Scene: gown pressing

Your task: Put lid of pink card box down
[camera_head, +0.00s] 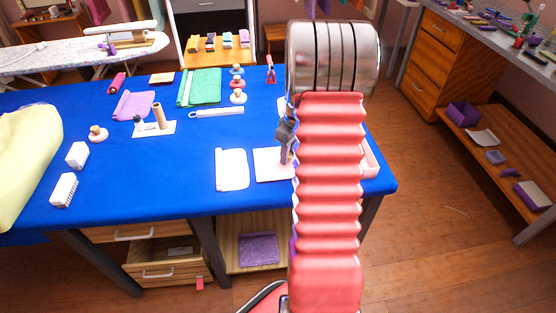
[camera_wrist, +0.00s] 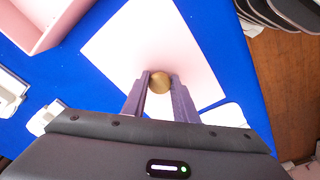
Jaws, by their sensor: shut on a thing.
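The lid is a flat, pale pink square panel (camera_head: 268,165), beside the white cloth on the blue table. In the wrist view the lid (camera_wrist: 130,45) has a round brass knob (camera_wrist: 160,81) at its middle. My gripper (camera_wrist: 160,87) is shut on this knob, with one finger on each side. In the head view my gripper (camera_head: 286,152) is partly hidden behind my red arm. The lid lies flat at or just above the cloth; I cannot tell if it touches. The pink card box (camera_wrist: 35,30) stands open beside the lid, and its edge shows right of my arm (camera_head: 370,160).
A folded white cloth (camera_head: 232,169) lies left of the lid. Farther back are a white-handled tool (camera_head: 217,112), a green towel (camera_head: 200,87) and a white board with pegs (camera_head: 155,128). White blocks (camera_head: 77,155) stand at the left.

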